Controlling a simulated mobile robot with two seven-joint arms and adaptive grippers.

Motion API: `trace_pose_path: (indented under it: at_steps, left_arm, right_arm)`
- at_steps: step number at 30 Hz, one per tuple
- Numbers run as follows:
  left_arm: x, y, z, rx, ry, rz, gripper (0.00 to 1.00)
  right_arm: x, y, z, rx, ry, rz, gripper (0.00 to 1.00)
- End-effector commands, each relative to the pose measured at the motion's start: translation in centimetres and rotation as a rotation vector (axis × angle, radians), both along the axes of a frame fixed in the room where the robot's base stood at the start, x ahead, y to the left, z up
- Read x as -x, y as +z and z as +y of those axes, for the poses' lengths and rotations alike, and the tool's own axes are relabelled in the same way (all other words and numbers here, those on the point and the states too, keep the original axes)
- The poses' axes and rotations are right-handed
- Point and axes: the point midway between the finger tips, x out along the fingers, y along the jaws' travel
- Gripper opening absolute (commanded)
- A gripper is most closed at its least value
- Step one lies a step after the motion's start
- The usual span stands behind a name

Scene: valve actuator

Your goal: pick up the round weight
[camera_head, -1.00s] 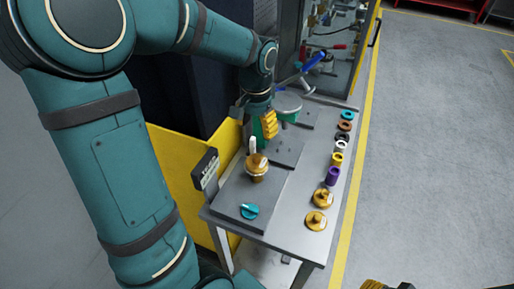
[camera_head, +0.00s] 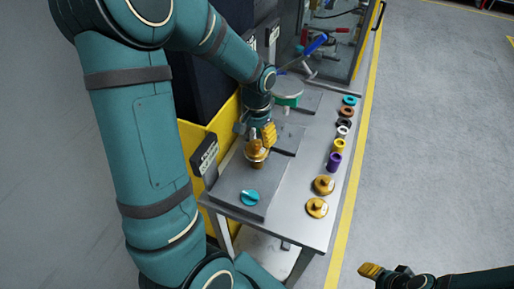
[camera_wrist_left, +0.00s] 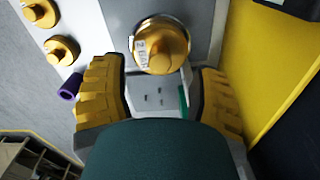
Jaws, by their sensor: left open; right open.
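A gold round weight (camera_head: 256,153) with a pale label sits on a grey plate near the front of the table. It also shows top centre in the left wrist view (camera_wrist_left: 163,46). My left gripper (camera_head: 264,135) is open just behind and above it. In the left wrist view the yellow fingers (camera_wrist_left: 162,92) are spread wide, with the weight beyond the gap between their tips; nothing is held. My right gripper (camera_head: 371,270) is open and empty at the lower right, off the table.
Two gold knobbed discs (camera_head: 317,207) (camera_head: 324,185), a purple cylinder (camera_head: 334,161) and several coloured rings line the table's right edge. A teal knob (camera_head: 250,198) is on the front plate. A yellow panel (camera_head: 195,150) borders the left.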

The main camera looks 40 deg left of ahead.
Motion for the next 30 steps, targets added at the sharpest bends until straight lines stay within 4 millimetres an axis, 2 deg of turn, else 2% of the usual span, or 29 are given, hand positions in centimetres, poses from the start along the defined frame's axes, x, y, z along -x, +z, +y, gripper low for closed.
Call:
trace_pose_path:
  at_steps: [1, 6, 16, 20, 21, 22, 30]
  left_arm:
    - [0.0, -1.0, 0.0, 0.001, 0.0, 0.005, 0.61]
    - [0.0, -3.1, 0.0, 0.001, 0.002, 0.004, 0.61]
    - [0.0, -3.6, 0.0, 0.001, 0.001, 0.001, 0.63]
    - [0.0, -3.5, 0.0, 0.001, 0.001, 0.001, 0.17]
    - [0.0, -3.5, 0.0, 0.001, 0.001, 0.001, 0.03]
    - [0.0, -3.5, 0.0, 0.001, 0.001, 0.001, 0.0]
    - [-0.1, -3.5, 0.0, 0.001, 0.001, 0.0, 0.0]
  right_arm:
    - [0.0, -0.1, 0.0, 0.0, 0.0, 0.0, 0.47]
    - [0.0, -0.4, 0.0, 0.001, 0.0, 0.0, 0.47]
    - [0.0, -0.4, 0.0, 0.001, 0.0, 0.0, 0.47]
    - [0.0, -0.4, 0.0, 0.001, 0.0, 0.0, 0.47]
    - [0.0, -0.4, 0.0, 0.001, 0.0, 0.0, 0.47]
    - [0.0, -0.4, 0.0, 0.001, 0.0, 0.0, 0.47]
    - [0.0, -0.4, 0.0, 0.001, 0.0, 0.0, 0.47]
